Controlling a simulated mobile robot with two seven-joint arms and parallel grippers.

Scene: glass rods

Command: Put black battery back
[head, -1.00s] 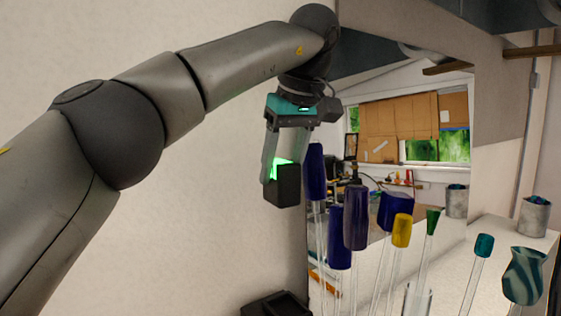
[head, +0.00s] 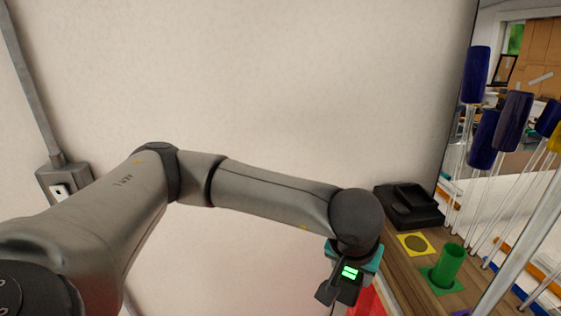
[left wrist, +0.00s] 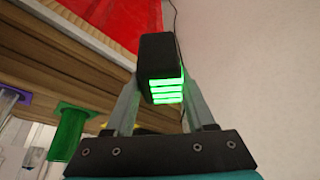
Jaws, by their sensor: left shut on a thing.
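The black battery (head: 347,291) is a dark block with lit green bars. My left gripper (head: 350,283) is shut on it, at the lower middle of the head view. In the left wrist view the battery (left wrist: 157,58) sits between the two fingers of my left gripper (left wrist: 160,82), its green bars facing the camera. A black dock (head: 408,206) with a raised back part stands on the wooden surface against the wall, right of and beyond the gripper in the head view. The battery is apart from it. My right gripper is not in view.
A red surface (head: 369,303) lies by the gripper. A yellow square with a dark disc (head: 416,244) and a green cylinder (head: 449,264) are on the wooden surface (head: 399,273). Several glass rods with blue tops (head: 476,75) stand at the right. A wall outlet (head: 62,190) is at left.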

